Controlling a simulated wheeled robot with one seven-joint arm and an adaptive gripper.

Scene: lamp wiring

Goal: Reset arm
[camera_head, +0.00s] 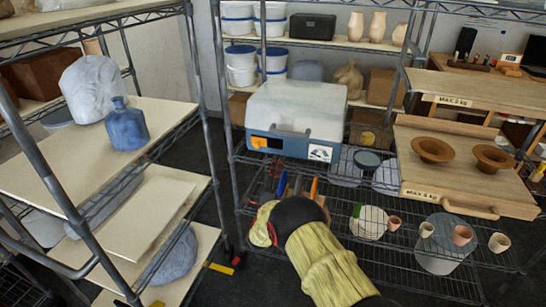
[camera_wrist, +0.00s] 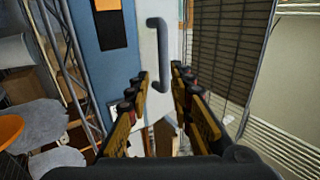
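My arm, in a yellow sleeve, reaches up from the bottom of the head view; its dark wrist hides most of my gripper there. In the wrist view, my gripper (camera_wrist: 161,80) is open, with its two yellow-and-black fingers apart. A grey bar handle (camera_wrist: 157,50) on a pale and blue panel shows ahead of and between the fingers. I cannot tell how far away it is; nothing is seen gripped. In the head view, the white-and-blue box (camera_head: 297,110) with this front handle (camera_head: 290,131) stands on the wire rack beyond my arm.
Wooden boards (camera_head: 470,140) with brown bowls (camera_head: 432,150) are at the right, above small cups (camera_head: 462,235) on the low wire shelf. A left shelf holds a blue jug (camera_head: 126,126). White tubs (camera_head: 240,62) stand behind. Blue and orange upright items (camera_head: 283,183) are close by my wrist.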

